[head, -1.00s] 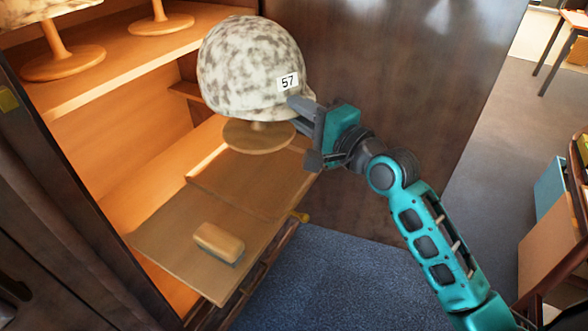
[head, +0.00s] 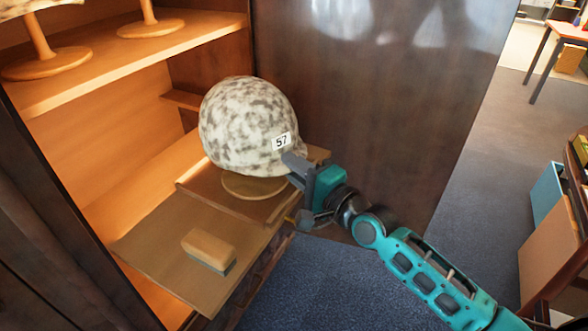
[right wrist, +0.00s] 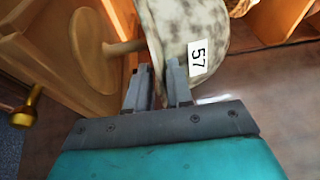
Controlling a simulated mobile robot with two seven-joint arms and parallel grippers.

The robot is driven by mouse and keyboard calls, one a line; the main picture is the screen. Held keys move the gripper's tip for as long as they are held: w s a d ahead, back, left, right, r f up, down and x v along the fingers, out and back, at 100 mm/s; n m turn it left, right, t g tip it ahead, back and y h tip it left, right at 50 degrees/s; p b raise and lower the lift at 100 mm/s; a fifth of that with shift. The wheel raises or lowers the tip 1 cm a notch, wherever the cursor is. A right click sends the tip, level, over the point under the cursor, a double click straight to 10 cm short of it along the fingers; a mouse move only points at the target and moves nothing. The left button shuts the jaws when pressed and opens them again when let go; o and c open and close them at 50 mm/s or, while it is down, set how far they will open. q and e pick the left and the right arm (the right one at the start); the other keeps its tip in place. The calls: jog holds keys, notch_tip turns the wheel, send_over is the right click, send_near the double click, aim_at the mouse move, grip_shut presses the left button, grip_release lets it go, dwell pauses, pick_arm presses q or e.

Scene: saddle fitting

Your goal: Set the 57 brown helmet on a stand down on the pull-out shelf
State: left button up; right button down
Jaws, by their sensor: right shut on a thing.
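The helmet marked 57 (head: 240,120) is mottled white and grey-brown, with its number label facing right. It sits upright on a wooden stand with a round base (head: 253,187). The pull-out shelf (head: 160,245) is a wooden board extending from the cabinet. The stand base is over the shelf's back right part; I cannot tell whether it touches. My right gripper (head: 298,170) is shut on the helmet's rim near the label. The right wrist view shows the fingers (right wrist: 160,85) on the helmet's edge (right wrist: 185,25), with the stand base (right wrist: 88,50) left. My left gripper is not in view.
A wooden block-like brush (head: 208,250) lies on the front of the shelf. A brass knob shows in the right wrist view (right wrist: 28,108). Other stands (head: 150,25) occupy the upper shelf (head: 120,62). A dark cabinet door (head: 370,110) stands behind my right arm.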

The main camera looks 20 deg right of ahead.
jog(key=shift+r, duration=0.25)
jog(key=shift+f, duration=0.15)
jog(key=c, duration=1.4)
grip_release()
jog(key=shift+f, duration=0.15)
jog(key=o, duration=0.4)
